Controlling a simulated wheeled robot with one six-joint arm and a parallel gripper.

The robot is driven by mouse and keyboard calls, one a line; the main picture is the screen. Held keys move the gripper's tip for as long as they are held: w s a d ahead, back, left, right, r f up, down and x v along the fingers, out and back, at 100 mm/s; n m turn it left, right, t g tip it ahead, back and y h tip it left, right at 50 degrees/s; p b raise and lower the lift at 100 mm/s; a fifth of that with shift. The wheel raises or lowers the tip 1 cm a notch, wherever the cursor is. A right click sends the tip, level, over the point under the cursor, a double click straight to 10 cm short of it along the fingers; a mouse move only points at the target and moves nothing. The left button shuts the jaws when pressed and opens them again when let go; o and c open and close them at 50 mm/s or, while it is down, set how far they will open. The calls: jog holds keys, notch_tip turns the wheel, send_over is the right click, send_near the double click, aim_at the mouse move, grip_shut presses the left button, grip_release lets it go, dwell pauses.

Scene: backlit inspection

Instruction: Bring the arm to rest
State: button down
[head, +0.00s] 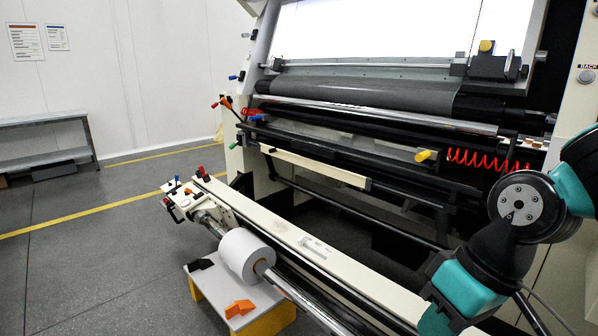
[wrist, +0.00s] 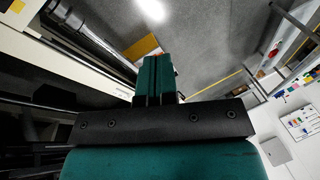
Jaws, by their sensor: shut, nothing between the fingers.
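My arm (head: 480,260) shows at the right of the head view, with teal and black links bent in front of the machine. Its lower part runs out of the bottom edge, and I cannot make out the fingers there. In the wrist view my gripper (wrist: 155,75) has its teal fingers together, with nothing between them. The fingers point towards the grey floor and appear clear of other things.
The inspection machine (head: 360,110) with its lit panel fills the middle and right. A white roll (head: 245,256) sits on a steel shaft in front, above a small stand (head: 207,287) with orange pieces. A grey bench (head: 45,140) stands at the left wall. Floor at left is open.

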jog(key=s+a+r+n, duration=0.2)
jog(key=s+a+r, duration=0.1)
jog(key=s+r, duration=0.3)
notch_tip(320, 180, up, 14)
jog(key=p, duration=1.5)
jog(key=shift+s, duration=0.25)
